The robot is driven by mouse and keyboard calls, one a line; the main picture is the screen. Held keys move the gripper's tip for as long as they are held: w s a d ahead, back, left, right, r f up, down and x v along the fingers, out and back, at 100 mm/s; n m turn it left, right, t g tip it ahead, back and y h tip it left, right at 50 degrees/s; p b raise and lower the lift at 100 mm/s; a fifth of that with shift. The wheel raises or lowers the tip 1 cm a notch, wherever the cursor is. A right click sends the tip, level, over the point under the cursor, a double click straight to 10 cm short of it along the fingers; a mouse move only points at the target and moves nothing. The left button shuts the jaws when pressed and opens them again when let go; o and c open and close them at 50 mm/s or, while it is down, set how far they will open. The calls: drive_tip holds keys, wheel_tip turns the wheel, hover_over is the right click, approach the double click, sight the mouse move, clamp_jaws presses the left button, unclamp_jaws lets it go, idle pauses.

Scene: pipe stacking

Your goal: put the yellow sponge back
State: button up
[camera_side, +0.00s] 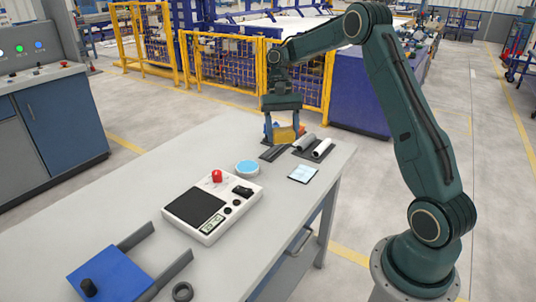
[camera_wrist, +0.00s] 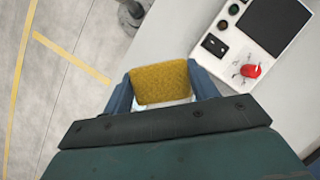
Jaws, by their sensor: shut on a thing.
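My gripper (camera_side: 285,132) is at the far end of the grey table, above or at its top. It is shut on the yellow sponge (camera_wrist: 160,84), which sits between the two blue fingers in the wrist view. In the side view the sponge (camera_side: 285,134) shows as a small yellow-orange block between the fingers. I cannot tell from the side view whether its underside touches anything. In the wrist view a whitish edge shows below the sponge, partly hidden by my gripper.
Dark racks with light pipes (camera_side: 320,149) lie just right of my gripper. A round light-blue-topped dish (camera_side: 247,168), a pale blue square (camera_side: 303,173) and a white device with a red knob (camera_side: 212,207) stand nearer. A blue fixture (camera_side: 112,276) is at the front left.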

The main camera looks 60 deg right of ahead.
hover_over(282, 193)
drive_tip(key=d, duration=0.1)
drive_tip(key=f, duration=0.9)
drive_tip(key=w+f, duration=0.1)
drive_tip(key=f, duration=0.4)
drive_tip(key=shift+f, duration=0.15)
drive_tip(key=shift+f, duration=2.15)
drive_tip(key=shift+f, duration=0.15)
drive_tip(key=o, duration=0.9)
drive_tip(key=shift+o, duration=0.2)
drive_tip(key=v, duration=1.2)
